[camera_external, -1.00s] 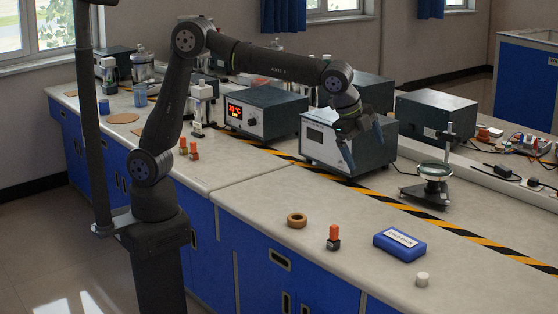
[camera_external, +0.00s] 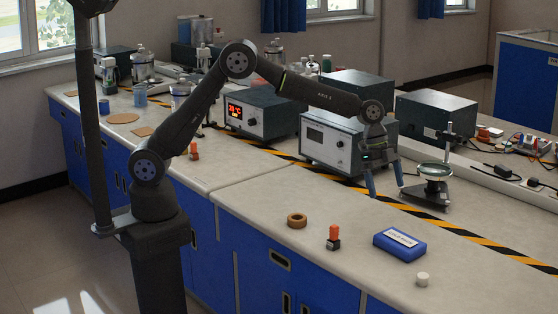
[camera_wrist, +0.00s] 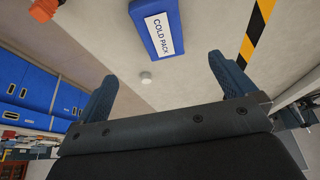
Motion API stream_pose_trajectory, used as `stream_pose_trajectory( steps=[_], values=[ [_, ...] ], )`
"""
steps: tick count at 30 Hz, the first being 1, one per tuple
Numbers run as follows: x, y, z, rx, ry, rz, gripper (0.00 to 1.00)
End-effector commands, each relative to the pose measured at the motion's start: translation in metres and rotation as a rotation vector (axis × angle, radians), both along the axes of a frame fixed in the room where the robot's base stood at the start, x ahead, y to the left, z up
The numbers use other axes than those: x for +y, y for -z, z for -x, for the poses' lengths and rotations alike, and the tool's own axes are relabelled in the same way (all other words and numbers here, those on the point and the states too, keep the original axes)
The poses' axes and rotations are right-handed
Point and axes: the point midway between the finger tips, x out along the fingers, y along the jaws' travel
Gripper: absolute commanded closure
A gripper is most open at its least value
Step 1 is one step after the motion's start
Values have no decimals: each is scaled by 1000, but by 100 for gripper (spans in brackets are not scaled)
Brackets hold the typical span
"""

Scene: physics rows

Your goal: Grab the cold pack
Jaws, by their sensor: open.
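The cold pack (camera_external: 399,244) is a blue block with a white label, lying flat on the bench near its front edge. In the wrist view the cold pack (camera_wrist: 156,28) is at the top middle, its label reading "COLD PACK". My gripper (camera_external: 385,190) is open and empty, pointing down above the bench, behind and a little left of the cold pack and apart from it. In the wrist view both fingers of my gripper (camera_wrist: 160,80) are spread wide with nothing between them.
A stand with a dish (camera_external: 434,177) is close to my gripper's right. Grey instrument boxes (camera_external: 334,141) stand behind.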

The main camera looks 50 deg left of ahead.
Motion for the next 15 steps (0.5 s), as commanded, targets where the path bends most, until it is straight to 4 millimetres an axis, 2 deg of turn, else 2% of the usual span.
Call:
stream_pose_trajectory(
  steps=[15],
  values=[
    [-40, 94, 3, 2, 1, -1, 0]
  ],
)
